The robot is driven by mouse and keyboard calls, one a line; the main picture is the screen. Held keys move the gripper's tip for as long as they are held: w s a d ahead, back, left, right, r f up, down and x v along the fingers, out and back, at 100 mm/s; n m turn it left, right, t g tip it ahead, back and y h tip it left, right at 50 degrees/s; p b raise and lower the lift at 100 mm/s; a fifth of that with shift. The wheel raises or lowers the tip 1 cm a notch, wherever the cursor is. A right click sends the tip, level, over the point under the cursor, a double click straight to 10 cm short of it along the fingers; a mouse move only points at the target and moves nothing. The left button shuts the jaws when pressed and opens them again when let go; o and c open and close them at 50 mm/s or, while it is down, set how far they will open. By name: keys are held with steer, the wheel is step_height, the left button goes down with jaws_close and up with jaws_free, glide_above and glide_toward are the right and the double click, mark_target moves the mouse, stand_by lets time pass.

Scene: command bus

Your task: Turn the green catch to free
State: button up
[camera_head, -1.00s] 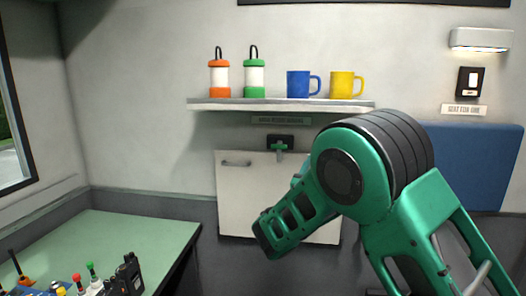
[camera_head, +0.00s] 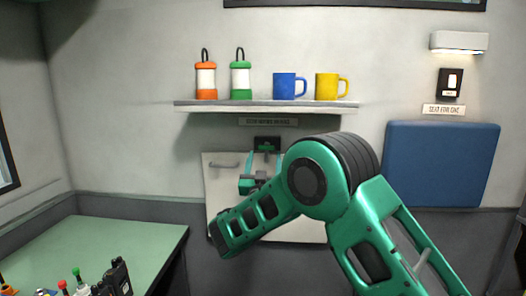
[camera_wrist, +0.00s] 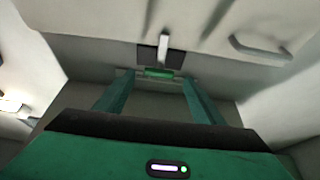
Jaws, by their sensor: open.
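The green catch (camera_head: 267,146) sits on a dark plate above the white cabinet door, below the shelf, and is partly hidden by my gripper (camera_head: 264,160). In the wrist view the catch (camera_wrist: 159,73) shows as a short green bar, with a pale grey tongue reaching over the edge of the door. My gripper is open, and in the wrist view its two fingers (camera_wrist: 158,78) point at the catch, one on each side. A gap shows between the catch and each finger; contact is not visible.
The white cabinet door (camera_head: 222,195) has a bar handle (camera_head: 224,165) near its upper left. A shelf (camera_head: 265,107) above holds two lanterns, a blue mug (camera_head: 287,86) and a yellow mug (camera_head: 329,87). A green table (camera_head: 110,245) stands at left.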

mark_target(266, 148)
steer(key=shift+x, duration=3.15)
steer(key=shift+r, duration=0.1)
